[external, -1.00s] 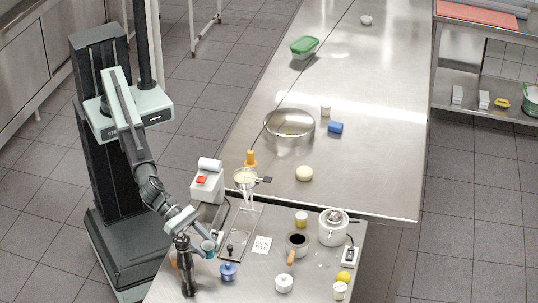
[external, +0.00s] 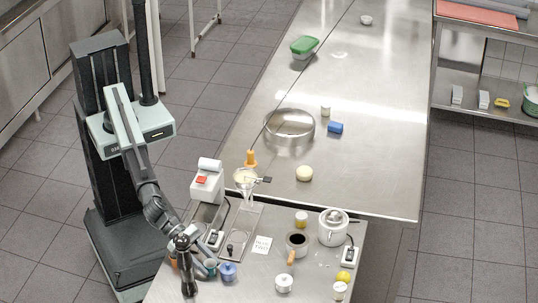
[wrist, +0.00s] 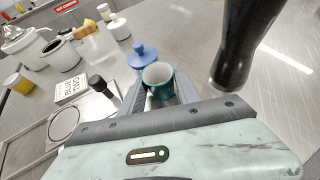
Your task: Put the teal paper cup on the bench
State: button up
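The teal paper cup (wrist: 160,88) is upright between the two fingers of my gripper (wrist: 159,91) in the wrist view. Both fingers lie against its sides, and its open white inside faces the camera. In the external view the cup (external: 210,268) shows low at the front left of the near steel bench (external: 262,281), left of a blue lidded pot (external: 228,271). My gripper (external: 205,259) is just above and left of it there. I cannot tell whether the cup's base touches the bench.
A tall dark grinder (external: 188,268) stands close left of the cup; it looms at right in the wrist view (wrist: 245,40).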

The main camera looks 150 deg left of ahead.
jog(key=o, duration=0.4)
jog(key=shift+c, duration=0.2)
jog(key=shift+r, duration=0.1)
jog(key=shift+s+r+p, duration=0.1)
jog(key=shift+r+p, duration=0.15)
jog(key=shift+p, duration=0.1)
jog(key=p+v, duration=0.5)
jog(key=v, duration=0.6)
jog(key=shift+s+d+r, duration=0.1)
jog(key=shift+s+d, duration=0.05)
jog(key=shift+s, duration=0.2)
